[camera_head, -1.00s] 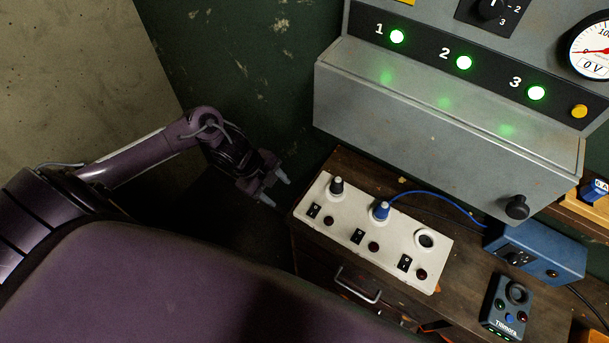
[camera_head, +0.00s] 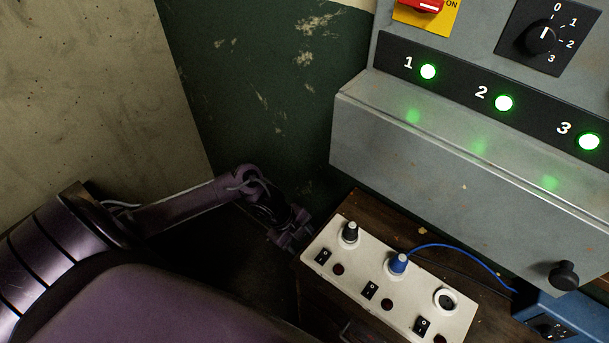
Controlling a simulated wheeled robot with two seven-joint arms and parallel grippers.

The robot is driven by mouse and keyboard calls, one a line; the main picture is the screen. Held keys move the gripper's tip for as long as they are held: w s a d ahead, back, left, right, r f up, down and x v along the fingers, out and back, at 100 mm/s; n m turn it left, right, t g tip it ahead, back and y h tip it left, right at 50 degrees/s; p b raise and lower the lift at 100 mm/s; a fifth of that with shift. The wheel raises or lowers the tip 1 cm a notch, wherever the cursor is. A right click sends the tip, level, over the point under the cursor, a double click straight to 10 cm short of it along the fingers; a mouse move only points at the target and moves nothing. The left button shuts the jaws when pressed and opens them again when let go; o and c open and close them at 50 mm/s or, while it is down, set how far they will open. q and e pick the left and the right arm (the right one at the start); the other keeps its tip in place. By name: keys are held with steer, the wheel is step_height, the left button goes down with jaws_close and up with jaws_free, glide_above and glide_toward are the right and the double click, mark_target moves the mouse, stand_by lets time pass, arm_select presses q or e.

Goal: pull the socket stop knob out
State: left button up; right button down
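A white socket panel (camera_head: 375,295) lies on the wooden cabinet. A black knob-like plug with a pale tip (camera_head: 349,233) stands in its left position, a blue plug (camera_head: 398,264) with a blue cable in its middle one, and an open round socket (camera_head: 445,299) is at right. A black knob (camera_head: 564,275) sticks out from the grey cabinet's front, low on the right. I cannot tell for certain which is the socket stop knob. My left gripper (camera_head: 300,232) is just left of the panel's far left corner, apart from the knobs; its fingers are dark and unclear. My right gripper is out of view.
The grey cabinet (camera_head: 440,165) with green lamps overhangs the wooden top (camera_head: 375,210) behind the panel. A blue box (camera_head: 550,318) stands at the lower right. A dark green wall (camera_head: 260,90) is behind my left arm.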

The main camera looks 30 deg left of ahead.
arm_select(q)
steer(key=shift+w+d+f, duration=0.2)
steer(key=shift+f, duration=0.4)
steer(key=shift+c, duration=0.2)
jaws_close()
steer(key=shift+a, duration=0.6)
steer(key=shift+o, duration=0.2)
jaws_free()
steer(key=shift+r, duration=0.1)
steer(key=v, duration=0.7)
steer(key=shift+a+r+b, duration=0.2)
steer(key=shift+r+b, duration=0.15)
steer(key=shift+b, duration=0.05)
